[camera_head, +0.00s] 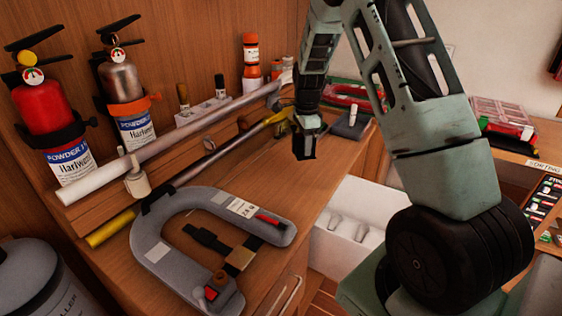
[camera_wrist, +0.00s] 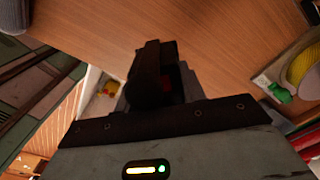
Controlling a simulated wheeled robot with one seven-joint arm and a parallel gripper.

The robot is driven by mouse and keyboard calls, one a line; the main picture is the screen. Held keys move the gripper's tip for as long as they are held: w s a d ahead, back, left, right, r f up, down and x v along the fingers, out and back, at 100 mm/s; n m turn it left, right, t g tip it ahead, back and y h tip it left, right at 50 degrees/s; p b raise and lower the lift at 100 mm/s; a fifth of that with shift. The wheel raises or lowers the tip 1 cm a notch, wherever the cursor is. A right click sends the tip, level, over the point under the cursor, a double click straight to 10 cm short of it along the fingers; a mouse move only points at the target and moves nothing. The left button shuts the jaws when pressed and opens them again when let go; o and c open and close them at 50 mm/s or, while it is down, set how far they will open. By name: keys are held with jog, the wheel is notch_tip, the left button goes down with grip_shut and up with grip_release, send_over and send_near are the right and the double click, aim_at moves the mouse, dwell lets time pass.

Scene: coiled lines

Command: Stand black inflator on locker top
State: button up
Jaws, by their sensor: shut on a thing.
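My gripper (camera_head: 305,146) hangs over the wooden locker top (camera_head: 262,178), behind the grey horseshoe-shaped float. It is shut on a small dark thing, which I take to be the black inflator. In the wrist view my gripper (camera_wrist: 158,75) covers most of it; only a dim reddish patch and dark body show between the fingers. The locker top (camera_wrist: 215,25) fills the upper part of the wrist view below the gripper. I cannot tell whether the held thing touches the wood.
The grey horseshoe float (camera_head: 158,225) lies at the front left. A white pole (camera_head: 170,153) and a yellow-ended pole (camera_head: 110,226) lie along the back. Red (camera_head: 42,108) and dark (camera_head: 122,80) extinguishers stand against the wall. Bare wood lies around the gripper. An open white bin (camera_head: 345,245) is right of the edge.

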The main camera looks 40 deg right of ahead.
jog(key=shift+f+p, duration=0.6)
jog(key=shift+f, duration=3.25)
jog(key=shift+f, duration=0.1)
jog(key=o, duration=1.1)
jog(key=shift+s, duration=0.1)
